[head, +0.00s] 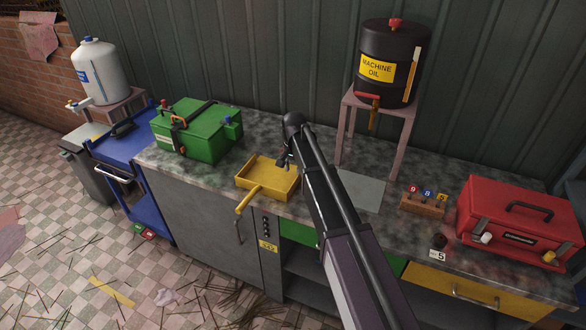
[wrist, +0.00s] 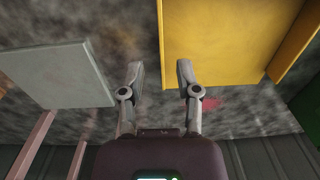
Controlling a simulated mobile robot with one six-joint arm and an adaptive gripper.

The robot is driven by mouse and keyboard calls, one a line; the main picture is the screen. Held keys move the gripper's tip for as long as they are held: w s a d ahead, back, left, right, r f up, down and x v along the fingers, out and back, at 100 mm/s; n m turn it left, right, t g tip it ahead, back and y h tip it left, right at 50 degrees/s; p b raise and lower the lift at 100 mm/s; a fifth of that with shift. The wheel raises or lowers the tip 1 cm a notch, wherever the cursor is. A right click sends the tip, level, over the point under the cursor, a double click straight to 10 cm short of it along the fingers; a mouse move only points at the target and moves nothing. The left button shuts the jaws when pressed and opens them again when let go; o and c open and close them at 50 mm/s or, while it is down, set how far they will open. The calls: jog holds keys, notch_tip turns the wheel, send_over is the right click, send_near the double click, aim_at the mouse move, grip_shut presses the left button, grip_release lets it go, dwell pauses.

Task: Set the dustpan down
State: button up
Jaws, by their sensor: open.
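The yellow dustpan (head: 265,183) lies on the mottled grey counter (head: 222,182), its handle pointing to the front left and reaching past the counter's front edge. It also shows large at the top right of the wrist view (wrist: 225,40). My gripper (head: 286,158) is at the dustpan's back right edge. In the wrist view, its two fingers (wrist: 158,72) are spread apart with nothing between them. The right fingertip is close to the dustpan's edge; I cannot tell whether it touches. My arm hides a part of the counter right of the dustpan.
A green toolbox (head: 197,130) stands left of the dustpan. Right are a grey plate (head: 363,190), a stool (head: 378,112) bearing a black machine oil drum (head: 402,52), a small wooden block (head: 422,205) with numbered tags and a red toolbox (head: 518,218). A blue cart (head: 122,150) stands left.

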jog(key=shift+r+p, duration=1.6)
jog(key=shift+r, duration=0.35)
jog(key=s+d+n, duration=0.4)
jog(key=s+d, duration=1.8)
jog(key=s, duration=0.4)
jog(key=shift+d, duration=0.4)
jog(key=shift+w, duration=0.1)
